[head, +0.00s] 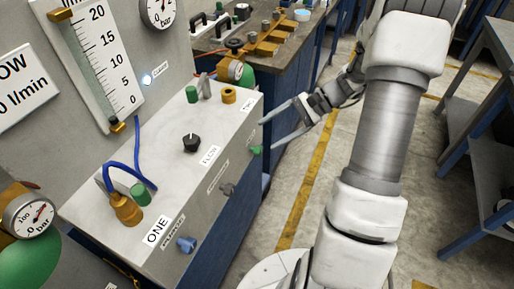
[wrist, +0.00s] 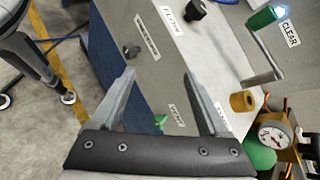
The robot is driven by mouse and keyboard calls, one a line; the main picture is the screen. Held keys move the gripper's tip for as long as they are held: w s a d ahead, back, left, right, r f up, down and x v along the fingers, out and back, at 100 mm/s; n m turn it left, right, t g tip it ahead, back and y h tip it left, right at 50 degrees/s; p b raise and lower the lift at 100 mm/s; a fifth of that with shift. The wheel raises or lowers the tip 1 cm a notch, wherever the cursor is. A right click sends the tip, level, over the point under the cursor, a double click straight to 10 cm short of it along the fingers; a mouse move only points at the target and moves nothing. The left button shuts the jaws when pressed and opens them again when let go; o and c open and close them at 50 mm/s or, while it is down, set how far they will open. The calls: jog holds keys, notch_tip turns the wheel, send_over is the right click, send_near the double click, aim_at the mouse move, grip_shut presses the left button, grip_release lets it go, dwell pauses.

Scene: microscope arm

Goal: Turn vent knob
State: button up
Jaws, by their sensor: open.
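The green vent knob (head: 255,150) sits on the front face of the light-grey control box (head: 110,225), near its right end. In the wrist view the green knob (wrist: 160,122) shows beside a small label that seems to read VENT. My gripper (head: 264,136) is open and empty, its fingers pointing at that end of the box. In the head view the lower fingertip is close to the knob; I cannot tell whether it touches. In the wrist view the knob appears between the two fingers of my gripper (wrist: 158,75).
The front face also holds a grey knob (head: 228,189) and a blue knob (head: 186,244). A black knob (head: 191,143) and fittings stand on top. A gauge with a green body (wrist: 270,137) is close beside the box. Open floor (head: 300,200) lies in front.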

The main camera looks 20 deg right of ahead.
jog(key=w+d+f+m+t+y+b, duration=0.1)
jog(key=d+f+m+t+y+b, duration=0.3)
jog(key=d+f, duration=0.6)
jog(key=m+t+h, duration=0.2)
jog(key=m+t, duration=0.4)
jog(key=t, duration=0.1)
send_near(261, 152)
jog(key=x, duration=1)
jog(key=shift+w+d+f, duration=0.1)
jog(key=shift+w+f, duration=0.1)
jog(key=shift+f, duration=0.05)
grip_shut()
